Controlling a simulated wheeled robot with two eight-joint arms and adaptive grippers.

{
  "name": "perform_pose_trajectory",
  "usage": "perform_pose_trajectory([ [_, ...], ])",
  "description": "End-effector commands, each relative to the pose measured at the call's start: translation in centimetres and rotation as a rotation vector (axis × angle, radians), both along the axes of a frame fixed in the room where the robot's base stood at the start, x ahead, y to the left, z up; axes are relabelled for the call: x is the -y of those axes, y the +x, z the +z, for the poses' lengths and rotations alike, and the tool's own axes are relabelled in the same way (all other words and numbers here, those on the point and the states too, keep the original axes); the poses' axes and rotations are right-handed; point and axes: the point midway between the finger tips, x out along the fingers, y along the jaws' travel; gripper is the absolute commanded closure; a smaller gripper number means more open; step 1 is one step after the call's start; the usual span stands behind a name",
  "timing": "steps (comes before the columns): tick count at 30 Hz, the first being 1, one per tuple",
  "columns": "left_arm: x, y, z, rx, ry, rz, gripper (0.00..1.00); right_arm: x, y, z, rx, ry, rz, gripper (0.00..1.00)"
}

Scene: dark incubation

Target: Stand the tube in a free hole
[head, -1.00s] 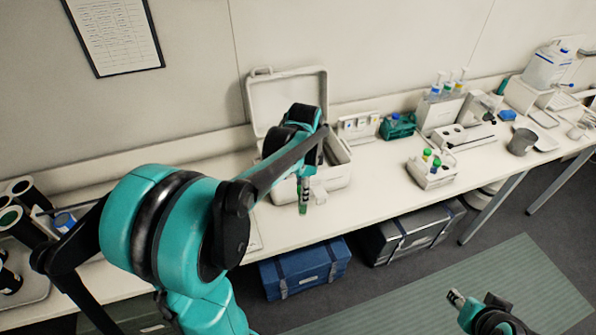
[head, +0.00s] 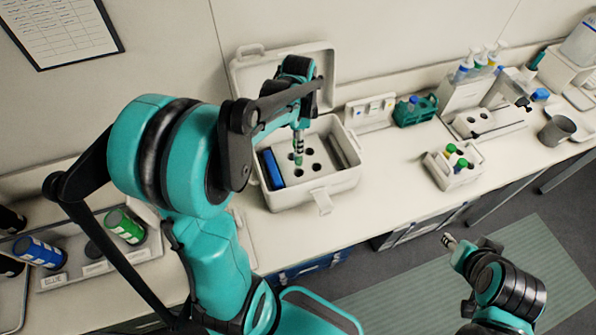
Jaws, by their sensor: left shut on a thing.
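My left gripper (head: 298,130) is shut on a small tube (head: 298,158) that shows green at its lower end. It holds the tube roughly upright over the open white case (head: 335,186). The case's inner panel has several dark round holes, and the tube's lower end appears among them. I cannot tell whether it is inside a hole or just above one. My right gripper (head: 449,240) is at the lower right, away from the table things, and its fingers are too small to read.
A blue block (head: 272,169) lies in the case's left side, and the lid (head: 245,75) stands open behind. A white rack (head: 440,178) with green- and blue-capped tubes stands to the right. A teal rack (head: 415,112) is behind it. Bare table lies between case and rack.

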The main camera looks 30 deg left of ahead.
Motion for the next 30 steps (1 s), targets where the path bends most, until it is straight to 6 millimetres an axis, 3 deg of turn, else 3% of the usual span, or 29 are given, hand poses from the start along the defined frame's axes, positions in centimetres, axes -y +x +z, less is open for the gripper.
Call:
perform_pose_trajectory([
  [9,0.0,0.0,-5.7,0.0,0.0,0.0,1.0,0.0,0.0,-1.4,0.0,0.0,0.0,0.6],
  [22,0.0,0.0,-10.6,0.0,0.0,0.0,1.0,0.0,0.0,-2.3,0.0,0.0,0.0,0.6],
  [30,0.0,-0.1,-10.9,0.0,0.0,0.0,1.0,0.0,0.0,-2.3,0.0,0.0,0.0,0.6],
])
